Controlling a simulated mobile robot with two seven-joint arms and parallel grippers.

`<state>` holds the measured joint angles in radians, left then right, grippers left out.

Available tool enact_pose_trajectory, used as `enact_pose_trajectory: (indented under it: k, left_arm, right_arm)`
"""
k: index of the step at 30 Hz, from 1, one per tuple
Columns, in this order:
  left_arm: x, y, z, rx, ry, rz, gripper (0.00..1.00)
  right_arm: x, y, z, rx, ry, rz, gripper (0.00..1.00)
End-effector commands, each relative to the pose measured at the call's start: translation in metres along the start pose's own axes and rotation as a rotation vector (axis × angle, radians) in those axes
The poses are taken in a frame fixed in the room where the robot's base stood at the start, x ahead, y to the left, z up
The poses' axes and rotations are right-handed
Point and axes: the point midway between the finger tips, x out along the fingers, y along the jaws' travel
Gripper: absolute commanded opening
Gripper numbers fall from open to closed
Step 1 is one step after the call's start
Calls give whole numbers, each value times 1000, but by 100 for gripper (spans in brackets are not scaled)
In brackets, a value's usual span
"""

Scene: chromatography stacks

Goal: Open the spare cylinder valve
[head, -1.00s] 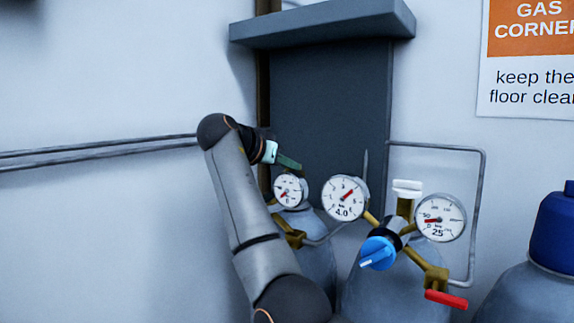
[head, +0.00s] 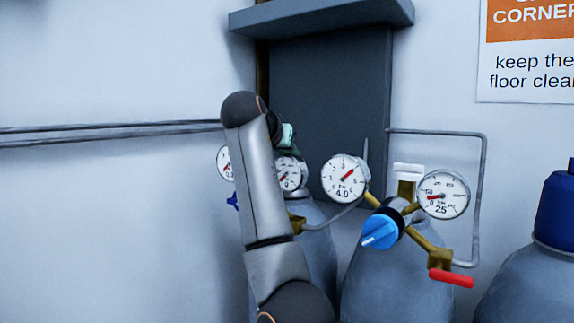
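One arm, which I take as my left, rises from the bottom middle and bends over at the top. Its wrist and part of the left gripper (head: 288,136) show just right of the bend, above the left cylinder's regulator. The fingers are mostly hidden. The left grey cylinder (head: 318,250), which seems to be the spare, has two gauges (head: 291,172) and a blue knob (head: 232,200) at its left. Its valve handle is hidden behind my arm. My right gripper is not in view.
The middle cylinder (head: 385,285) has two gauges, a white valve cap (head: 408,170), a blue regulator knob (head: 380,232) and a red lever (head: 451,278). A blue-capped cylinder (head: 560,215) stands at right. Pipes (head: 110,128) run along the wall.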

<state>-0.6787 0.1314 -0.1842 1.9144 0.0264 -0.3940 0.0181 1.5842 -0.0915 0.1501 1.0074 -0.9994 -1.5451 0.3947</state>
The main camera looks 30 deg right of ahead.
Motion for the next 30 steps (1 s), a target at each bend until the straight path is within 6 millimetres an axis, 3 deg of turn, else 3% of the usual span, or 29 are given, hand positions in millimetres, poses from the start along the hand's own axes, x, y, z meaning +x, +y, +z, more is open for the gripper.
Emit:
enact_pose_trajectory:
  k: [3,15,30]
  left_arm:
    - [11,-1,12,0,0,0,50]
    - [21,-2,23,0,-1,0,50]
    - [22,-2,24,0,-1,0,50]
  right_arm:
    - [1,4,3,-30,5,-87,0]
    - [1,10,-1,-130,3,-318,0]
    - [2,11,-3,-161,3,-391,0]
